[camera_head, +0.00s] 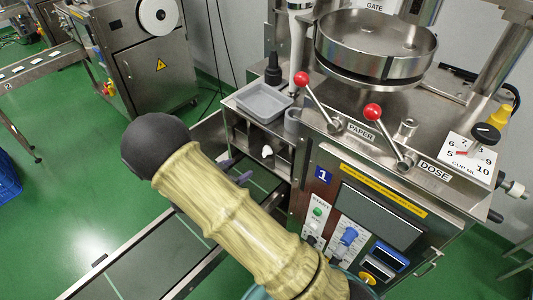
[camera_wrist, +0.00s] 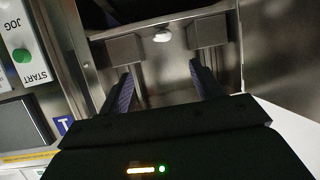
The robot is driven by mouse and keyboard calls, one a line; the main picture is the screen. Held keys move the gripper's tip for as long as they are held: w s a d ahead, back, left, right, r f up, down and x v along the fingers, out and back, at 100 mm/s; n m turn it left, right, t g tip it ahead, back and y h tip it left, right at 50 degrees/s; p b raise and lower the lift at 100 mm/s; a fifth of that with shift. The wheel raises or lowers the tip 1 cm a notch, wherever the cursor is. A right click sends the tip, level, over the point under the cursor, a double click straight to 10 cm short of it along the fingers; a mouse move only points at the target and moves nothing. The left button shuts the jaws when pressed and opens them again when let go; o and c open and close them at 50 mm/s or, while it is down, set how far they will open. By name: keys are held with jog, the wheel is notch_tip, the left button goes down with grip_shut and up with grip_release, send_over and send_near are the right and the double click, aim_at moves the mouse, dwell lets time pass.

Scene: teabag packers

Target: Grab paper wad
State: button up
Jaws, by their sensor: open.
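The paper wad (camera_head: 267,151) is a small white lump inside the opening in the machine's front, below the grey tray. In the wrist view the wad (camera_wrist: 162,36) lies ahead of my gripper (camera_wrist: 161,68), between two dark blocks and roughly centred between the fingers. My gripper is open, with both dark bluish fingers apart and nothing between them. The fingers stop short of the wad. In the head view my arm hides most of the gripper; only small purple finger parts (camera_head: 243,177) show left of the opening.
Dark blocks (camera_wrist: 125,50) flank the wad left and right (camera_wrist: 208,33). Metal walls close in on both sides. A grey tray (camera_head: 263,101) sits above the opening. Red-knobbed levers (camera_head: 373,112) stand to its right. A conveyor (camera_head: 150,262) runs below my arm.

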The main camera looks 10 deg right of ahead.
aim_at(263, 154)
jog(key=x, duration=1.1)
jog(key=shift+w+d+f, duration=0.2)
jog(key=shift+w+d, duration=0.05)
jog(key=shift+w+d+f, duration=0.1)
jog(key=shift+w+d, duration=0.05)
jog(key=shift+x, duration=2.6)
jog(key=shift+w+a, duration=0.15)
jog(key=shift+a, duration=0.1)
jog(key=shift+c, duration=0.3)
jog(key=c, duration=1)
